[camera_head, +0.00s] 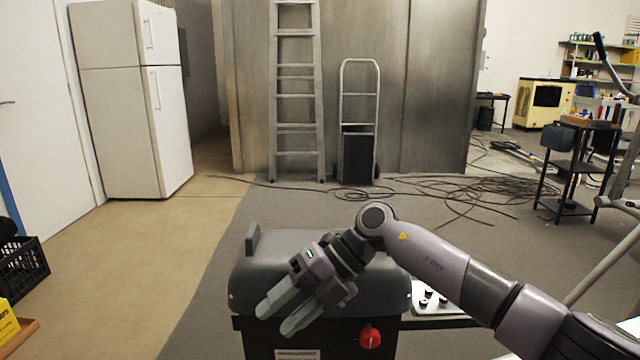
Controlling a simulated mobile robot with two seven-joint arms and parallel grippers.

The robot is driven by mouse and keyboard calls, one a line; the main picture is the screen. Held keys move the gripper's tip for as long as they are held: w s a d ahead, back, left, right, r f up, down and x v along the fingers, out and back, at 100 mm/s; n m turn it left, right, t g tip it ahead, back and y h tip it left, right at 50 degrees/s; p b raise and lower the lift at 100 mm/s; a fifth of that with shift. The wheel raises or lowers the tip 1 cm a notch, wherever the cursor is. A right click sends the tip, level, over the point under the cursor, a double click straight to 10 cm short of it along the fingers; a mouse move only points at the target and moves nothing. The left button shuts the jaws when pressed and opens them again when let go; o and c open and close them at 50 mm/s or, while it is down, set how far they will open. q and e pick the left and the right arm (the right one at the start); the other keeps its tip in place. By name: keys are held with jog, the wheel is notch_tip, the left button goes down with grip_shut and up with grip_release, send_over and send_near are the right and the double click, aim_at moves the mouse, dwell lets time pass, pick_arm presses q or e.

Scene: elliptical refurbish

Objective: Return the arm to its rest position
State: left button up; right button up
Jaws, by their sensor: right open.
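My right arm (440,262) comes in from the lower right and reaches across to the middle. My right gripper (277,316) is open and empty, with its two grey fingers pointing down and to the left. It is in front of a dark grey grill-like box (262,262) with a rounded lid. I cannot tell whether the fingers touch the box. The gripper and forearm hide part of the lid. My left gripper is not in view.
A red knob (369,337) is on the box's front. A side shelf with small dark round items (428,297) lies right of it, under my arm. A white fridge (130,100), ladder (295,95) and hand truck (358,130) stand behind. Cables (450,192) cover the floor.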

jog(key=s+a+m+t+y, duration=0.2)
jog(key=s+a+m+y, duration=0.35)
jog(key=y, duration=0.45)
jog(key=d+f+m+t+h, duration=0.5)
jog(key=d+f+m+t, duration=0.3)
jog(key=m, duration=0.4)
jog(key=d+f+m+t+h, duration=0.55)
jog(key=d+m+t, duration=0.4)
jog(key=m, duration=0.35)
jog(key=s+d+f+m+g+h, duration=0.5)
jog(key=s+d+f+m+h, duration=0.15)
jog(key=s+d+f, duration=0.65)
pick_arm(q)
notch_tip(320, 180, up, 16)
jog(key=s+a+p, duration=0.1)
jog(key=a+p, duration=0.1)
jog(key=p, duration=1.7)
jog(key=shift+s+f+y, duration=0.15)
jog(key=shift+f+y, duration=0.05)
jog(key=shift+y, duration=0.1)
pick_arm(e)
jog(key=s+r, duration=0.3)
jog(key=r, duration=1.2)
jog(key=shift+d+r+g+h, duration=0.25)
jog(key=shift+r+g+h, duration=0.05)
jog(key=shift+r+g, duration=0.1)
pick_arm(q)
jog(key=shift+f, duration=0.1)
pick_arm(e)
jog(key=shift+f, duration=0.1)
